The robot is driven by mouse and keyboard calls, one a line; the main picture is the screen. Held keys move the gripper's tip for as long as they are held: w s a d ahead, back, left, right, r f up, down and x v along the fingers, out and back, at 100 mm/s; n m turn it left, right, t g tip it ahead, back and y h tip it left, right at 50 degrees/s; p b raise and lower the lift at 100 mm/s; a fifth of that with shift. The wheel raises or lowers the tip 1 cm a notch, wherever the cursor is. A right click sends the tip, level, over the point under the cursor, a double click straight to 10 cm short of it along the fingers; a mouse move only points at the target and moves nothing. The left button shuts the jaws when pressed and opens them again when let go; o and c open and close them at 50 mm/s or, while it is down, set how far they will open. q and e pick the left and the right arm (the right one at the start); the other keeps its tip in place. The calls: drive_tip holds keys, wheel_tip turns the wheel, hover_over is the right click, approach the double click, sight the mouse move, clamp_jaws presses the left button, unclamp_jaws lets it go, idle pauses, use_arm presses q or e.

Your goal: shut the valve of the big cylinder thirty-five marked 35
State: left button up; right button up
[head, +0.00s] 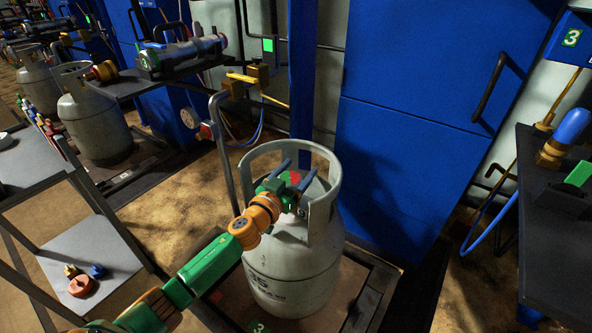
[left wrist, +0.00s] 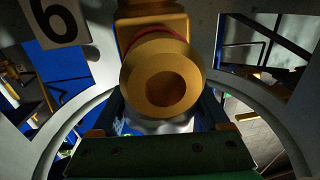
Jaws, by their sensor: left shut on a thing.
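The big grey cylinder (head: 290,270) stands upright on a low platform at the centre of the head view. Dark lettering on its side reads like 35, partly hidden by my arm. A handle collar (head: 325,160) rings its top. My left gripper (head: 296,175) reaches into the collar from the front and is shut on the valve, with a blue finger on either side. A bit of red of the valve (head: 295,178) shows between the fingers. In the left wrist view the brass valve (left wrist: 160,85), with a red ring behind it, faces me. My right gripper is not in view.
A tall blue cabinet (head: 400,150) stands behind the cylinder. Another grey cylinder (head: 95,125) stands farther left. A metal cart (head: 95,255) is at front left, a dark bench (head: 550,230) at right.

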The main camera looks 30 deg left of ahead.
use_arm(q)
drive_tip(key=h, duration=0.1)
drive_tip(key=m+h, duration=0.1)
drive_tip(key=shift+d+r+m+h, duration=0.1)
drive_tip(key=shift+d+m+h, duration=0.05)
drive_tip(key=shift+m+h, duration=0.15)
drive_tip(key=shift+d+m+g+h, duration=0.25)
drive_tip(key=shift+m+g+h, duration=0.15)
drive_tip(key=shift+m+h, duration=0.65)
drive_tip(key=shift+s+d+m+g+h, duration=0.15)
drive_tip(key=shift+m+g+h, duration=0.4)
drive_tip(key=shift+h, duration=0.7)
drive_tip(key=m+h+b, duration=0.1)
drive_tip(key=m+g+h+b, duration=0.1)
drive_tip(key=d+m+g+h+b, duration=0.1)
drive_tip(key=h, duration=0.1)
drive_tip(key=shift+s+g+b, duration=0.25)
drive_tip(key=shift+b, duration=0.05)
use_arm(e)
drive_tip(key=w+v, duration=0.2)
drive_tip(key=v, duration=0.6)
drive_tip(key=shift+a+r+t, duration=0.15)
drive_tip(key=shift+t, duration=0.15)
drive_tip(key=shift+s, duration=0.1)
use_arm(q)
drive_tip(key=o, duration=1.2)
drive_tip(key=shift+d, duration=0.1)
drive_tip(key=shift+o, duration=0.2)
